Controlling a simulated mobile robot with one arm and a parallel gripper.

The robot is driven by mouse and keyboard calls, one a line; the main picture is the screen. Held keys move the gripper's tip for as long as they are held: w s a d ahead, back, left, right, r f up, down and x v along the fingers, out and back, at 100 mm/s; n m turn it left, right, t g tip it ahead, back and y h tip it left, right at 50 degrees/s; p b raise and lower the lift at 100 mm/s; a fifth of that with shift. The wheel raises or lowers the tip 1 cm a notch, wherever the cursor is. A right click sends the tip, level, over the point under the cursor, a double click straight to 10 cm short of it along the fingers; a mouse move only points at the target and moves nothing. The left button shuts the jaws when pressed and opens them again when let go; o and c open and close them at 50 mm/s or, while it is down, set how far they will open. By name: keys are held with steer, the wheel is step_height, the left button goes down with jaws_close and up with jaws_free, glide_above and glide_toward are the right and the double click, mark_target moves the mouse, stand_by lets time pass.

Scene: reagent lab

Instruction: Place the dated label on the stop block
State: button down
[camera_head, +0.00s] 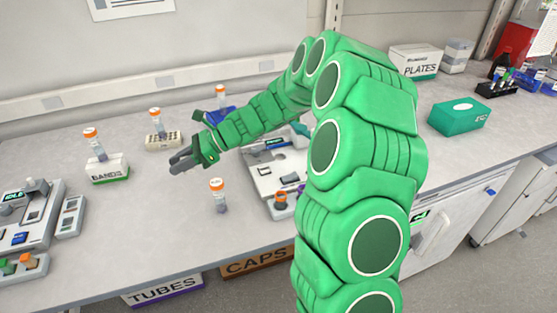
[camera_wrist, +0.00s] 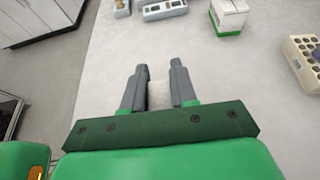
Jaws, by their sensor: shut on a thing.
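My gripper (camera_head: 180,163) is held above the left-middle part of the bench in the head view. In the wrist view my gripper (camera_wrist: 159,72) has its two grey fingers closed on a small pale, off-white piece (camera_wrist: 159,96), likely the dated label. No print on it can be read. In the head view the held piece cannot be made out. I cannot pick out the stop block for certain in either view.
A white instrument (camera_head: 265,180) is right, partly behind my arm. Another device (camera_head: 30,215) is far left.

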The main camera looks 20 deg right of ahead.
steer(key=s+d+r+m+t+h, duration=0.1)
steer(key=s+d+m+t, duration=0.1)
steer(key=d, duration=0.7)
steer(key=s+d+r+m+t, duration=0.2)
steer(key=d+t, duration=0.1)
steer(key=d, duration=0.6)
steer(key=s+d+r+m+t+h, duration=0.1)
steer(key=d+m+t, duration=0.1)
steer(key=d, duration=0.6)
steer(key=s+d+r+m+t+h, duration=0.2)
steer(key=s+d+m+t+h, duration=0.15)
steer(key=s+d, duration=0.5)
steer(key=s+d+r+m+t+h, duration=0.2)
steer(key=s+d+m+h, duration=0.15)
steer(key=s+d, duration=0.5)
steer(key=shift+y, duration=0.4)
steer(key=w+d+f, duration=0.2)
steer(key=w+f, duration=0.1)
steer(key=w+d+f, duration=0.3)
steer(key=w, duration=0.1)
steer(key=w+d+f, duration=0.2)
steer(key=w+f, duration=0.1)
steer(key=w, duration=0.1)
steer(key=shift+d, duration=0.35)
steer(key=shift+w+d+f+g, duration=0.15)
steer(key=shift+w+f, duration=0.05)
steer(key=shift+f, duration=0.25)
steer(key=shift+w+d+f+g, duration=0.1)
steer(key=shift+w+f, duration=0.1)
steer(key=shift+f, duration=1.45)
